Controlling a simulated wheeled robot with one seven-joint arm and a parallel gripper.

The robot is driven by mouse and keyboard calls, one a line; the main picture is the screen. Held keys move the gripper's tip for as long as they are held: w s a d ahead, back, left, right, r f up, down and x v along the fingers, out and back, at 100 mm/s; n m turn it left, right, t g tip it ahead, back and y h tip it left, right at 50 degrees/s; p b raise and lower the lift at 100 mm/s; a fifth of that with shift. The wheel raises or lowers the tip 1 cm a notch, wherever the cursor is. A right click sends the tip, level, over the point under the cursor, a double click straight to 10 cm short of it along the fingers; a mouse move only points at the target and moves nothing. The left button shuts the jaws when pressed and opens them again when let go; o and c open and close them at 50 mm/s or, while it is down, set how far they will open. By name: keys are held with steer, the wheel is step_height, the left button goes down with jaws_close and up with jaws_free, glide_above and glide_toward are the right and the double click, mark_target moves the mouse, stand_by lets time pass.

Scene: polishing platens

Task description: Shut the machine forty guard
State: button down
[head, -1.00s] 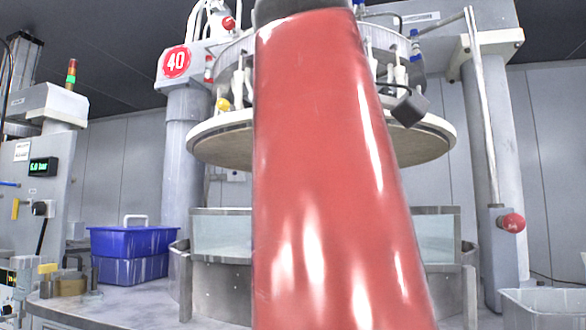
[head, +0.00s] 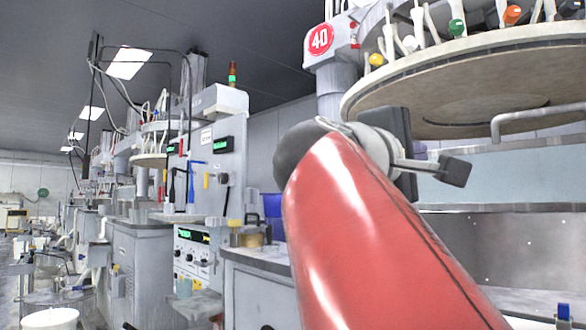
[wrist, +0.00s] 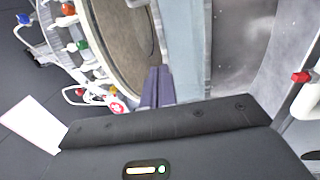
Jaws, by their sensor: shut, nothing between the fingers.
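The machine bears a round red 40 sign (head: 320,39), which also shows sideways in the wrist view (wrist: 118,107). Its guard is a pale translucent panel (head: 500,178) below the raised upper platen (head: 450,85), with a metal tube handle (head: 540,115) above it. In the wrist view the guard is a pale blue strip (wrist: 192,50) beside the platen. My gripper (wrist: 157,86) is shut and empty, its dark fingers pointing towards the gap between platen and guard. I cannot tell whether they touch the guard. In the head view my red arm hides part of the machine.
A grey metal basin wall (head: 500,245) stands below the guard panel. A blue bin (head: 272,207) and a brass-coloured fitting (head: 250,234) are on the bench to the left. A control cabinet (head: 205,180) and more machines stand further left. A red knob (wrist: 302,77) shows in the wrist view.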

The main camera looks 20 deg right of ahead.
mark_target(486, 162)
steer(key=p+x, duration=0.2)
steer(key=x, duration=1.2)
steer(key=shift+w, duration=0.1)
steer(key=p, duration=0.2)
steer(key=d+p, duration=0.1)
steer(key=p, duration=0.1)
steer(key=shift+w+d+r+y, duration=0.3)
steer(key=shift+w+d+y, duration=0.05)
steer(key=shift+w+y, duration=0.05)
